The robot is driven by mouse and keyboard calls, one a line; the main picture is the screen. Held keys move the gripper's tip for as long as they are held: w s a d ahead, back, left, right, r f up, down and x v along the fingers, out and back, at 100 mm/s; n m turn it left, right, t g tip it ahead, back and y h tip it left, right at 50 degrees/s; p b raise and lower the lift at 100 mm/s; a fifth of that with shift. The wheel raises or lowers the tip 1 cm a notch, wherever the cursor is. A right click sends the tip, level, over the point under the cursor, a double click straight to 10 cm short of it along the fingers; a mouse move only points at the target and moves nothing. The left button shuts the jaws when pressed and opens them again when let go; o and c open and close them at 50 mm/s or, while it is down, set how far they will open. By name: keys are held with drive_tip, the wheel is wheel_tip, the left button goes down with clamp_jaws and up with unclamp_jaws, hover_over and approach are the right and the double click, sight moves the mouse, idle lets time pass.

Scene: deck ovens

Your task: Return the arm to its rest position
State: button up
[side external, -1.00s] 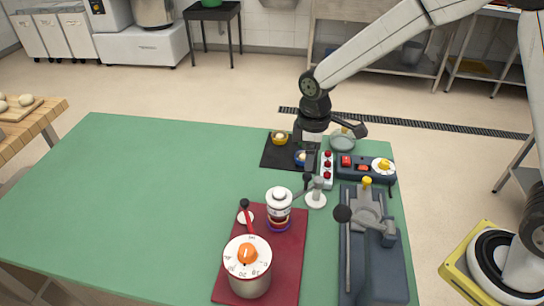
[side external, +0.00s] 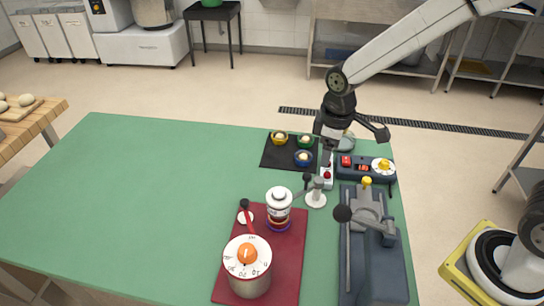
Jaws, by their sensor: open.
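My gripper (side external: 327,150) points down above the right back part of the green table (side external: 130,200), in front of the panel with red buttons (side external: 327,181) and partly hiding it. Its jaws are open, and I see nothing held between them. Three small bowls, yellow (side external: 280,139), green (side external: 305,141) and blue (side external: 303,158), stand on a black mat (side external: 270,158) just left of my gripper. Each bowl holds a pale round piece.
A control box (side external: 352,172) with a dial and a dark lever device (side external: 375,255) stand at the right. A pot with a dial lid (side external: 248,275) and a white-capped jar (side external: 279,205) stand on a red mat (side external: 290,262). The table's left half is clear.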

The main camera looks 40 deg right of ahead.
drive_tip(key=s+d+m+t, duration=0.2)
drive_tip(key=s+d+m, duration=0.3)
drive_tip(key=s, duration=0.5)
drive_tip(key=shift+s+d+f+m, duration=0.15)
drive_tip(key=shift+d+f+m, duration=0.25)
drive_tip(key=shift+m, duration=0.5)
